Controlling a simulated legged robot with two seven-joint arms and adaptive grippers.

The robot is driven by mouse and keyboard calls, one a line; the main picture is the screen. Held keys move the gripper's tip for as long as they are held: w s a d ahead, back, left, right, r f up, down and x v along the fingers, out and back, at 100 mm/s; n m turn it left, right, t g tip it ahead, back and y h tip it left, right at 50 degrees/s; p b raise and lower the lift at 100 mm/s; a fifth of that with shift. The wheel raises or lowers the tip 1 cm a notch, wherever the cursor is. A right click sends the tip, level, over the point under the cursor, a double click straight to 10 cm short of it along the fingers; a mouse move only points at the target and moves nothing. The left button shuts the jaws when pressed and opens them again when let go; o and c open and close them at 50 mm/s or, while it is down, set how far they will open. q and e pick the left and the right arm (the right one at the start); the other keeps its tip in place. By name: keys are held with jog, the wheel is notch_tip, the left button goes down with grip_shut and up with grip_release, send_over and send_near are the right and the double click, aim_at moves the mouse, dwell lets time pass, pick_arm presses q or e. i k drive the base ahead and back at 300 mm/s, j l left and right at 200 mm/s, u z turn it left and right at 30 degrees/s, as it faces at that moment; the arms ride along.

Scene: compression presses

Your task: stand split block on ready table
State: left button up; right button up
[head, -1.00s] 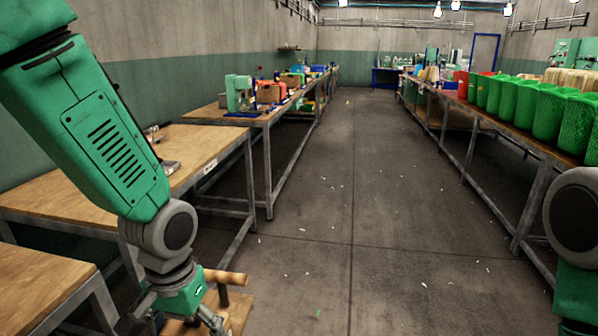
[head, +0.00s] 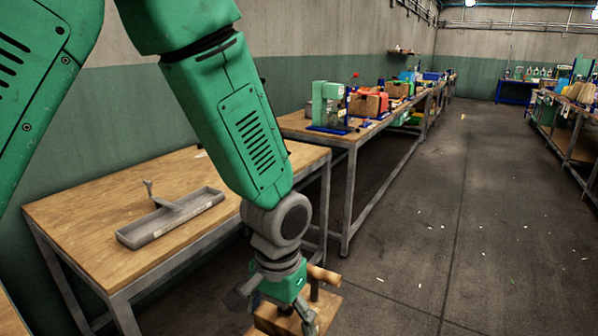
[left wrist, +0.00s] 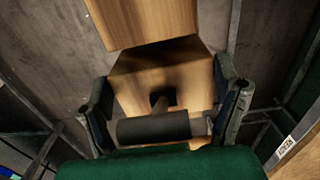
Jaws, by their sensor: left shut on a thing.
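The split block is a wooden block with a short post and a crossbar handle. In the head view its wood (head: 328,308) shows below my left gripper (head: 284,312), partly hidden by it. In the left wrist view the block (left wrist: 145,22) fills the upper middle, and its dark handle (left wrist: 153,127) lies between the fingers of my left gripper (left wrist: 165,112). That gripper is shut on the block, which hangs off the table's right side. The wooden-topped table (head: 95,205), which I take as the ready table, stands at the left. My right gripper is out of view.
A grey metal tray (head: 140,236) with an upright handle lies on that table; bare wood surrounds it. A longer bench (head: 300,122) behind carries a green press (head: 327,103) and several boxes. Open floor (head: 430,240) lies to the right.

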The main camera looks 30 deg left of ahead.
aim_at(193, 181)
jog(key=i+l+u, duration=0.1)
jog(key=i+u, duration=0.25)
jog(key=i, duration=0.15)
jog(key=i+l+u, duration=0.3)
jog(key=i, duration=0.2)
jog(key=i+l+u, duration=0.35)
jog(key=i+j, duration=0.1)
